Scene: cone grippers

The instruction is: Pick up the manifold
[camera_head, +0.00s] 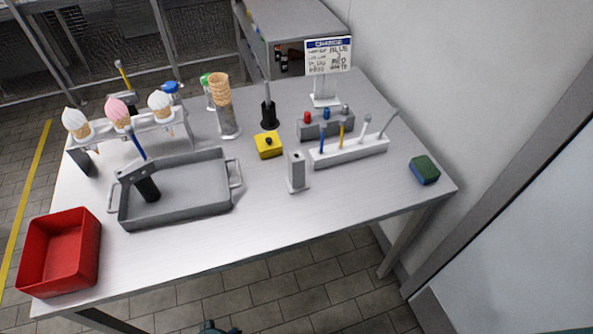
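The manifold appears to be the grey block (326,128) with a red, a blue and a grey knob on top. It stands upright on the table (330,215), right of centre, towards the back. A white rack (348,153) holding blue, yellow and grey rods stands just in front of it and hides part of its lower front. No gripper of mine can be made out in the head view, and nothing is seen touching the manifold.
Left of the manifold are a yellow box (268,147) and a dark holder (268,117). A sign (328,55) stands behind it. A grey tray (190,205), cone rack (150,128), red bin (60,252), grey post (297,174) and sponge (424,170) stand around. The front right is clear.

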